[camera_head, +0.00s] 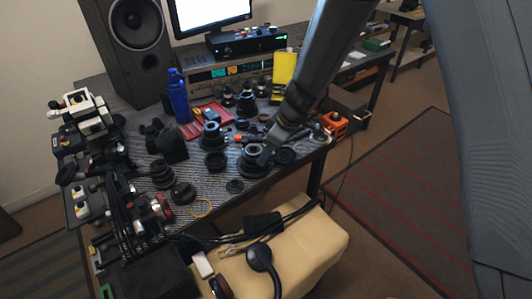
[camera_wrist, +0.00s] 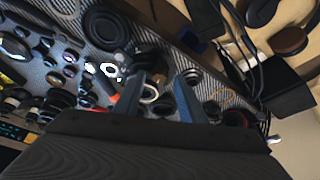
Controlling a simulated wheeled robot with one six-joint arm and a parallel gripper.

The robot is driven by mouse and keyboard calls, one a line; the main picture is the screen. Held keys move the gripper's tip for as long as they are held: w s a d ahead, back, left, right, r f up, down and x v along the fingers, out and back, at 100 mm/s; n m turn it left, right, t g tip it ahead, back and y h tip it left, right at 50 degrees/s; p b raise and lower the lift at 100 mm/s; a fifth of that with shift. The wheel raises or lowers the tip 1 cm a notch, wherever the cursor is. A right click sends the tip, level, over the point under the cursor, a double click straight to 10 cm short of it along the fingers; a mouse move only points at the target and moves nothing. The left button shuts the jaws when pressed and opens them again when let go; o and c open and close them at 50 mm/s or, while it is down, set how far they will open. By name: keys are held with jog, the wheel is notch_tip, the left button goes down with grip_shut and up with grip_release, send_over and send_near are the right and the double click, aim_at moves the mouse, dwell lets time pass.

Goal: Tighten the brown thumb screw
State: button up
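I cannot make out the brown thumb screw for certain in either view. My gripper (camera_wrist: 160,92) is open in the wrist view, its two blue-grey fingers spread apart with nothing held between them. A dark lens part with a pale ring (camera_wrist: 149,93) shows beyond and between the fingers; I cannot tell how far off it is. In the head view my arm comes down from the upper right, and its end (camera_head: 272,142) is above the right part of the table, near a black lens barrel (camera_head: 254,158). The fingertips are too small to tell there.
The striped table mat (camera_head: 220,184) is crowded with lens parts. A blue bottle (camera_head: 179,98), a red tray (camera_head: 211,113) and a speaker (camera_head: 137,48) stand behind. Open floor lies right.

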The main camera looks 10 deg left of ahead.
jog(key=shift+a+f, duration=0.15)
jog(key=shift+f, duration=0.25)
grip_shut()
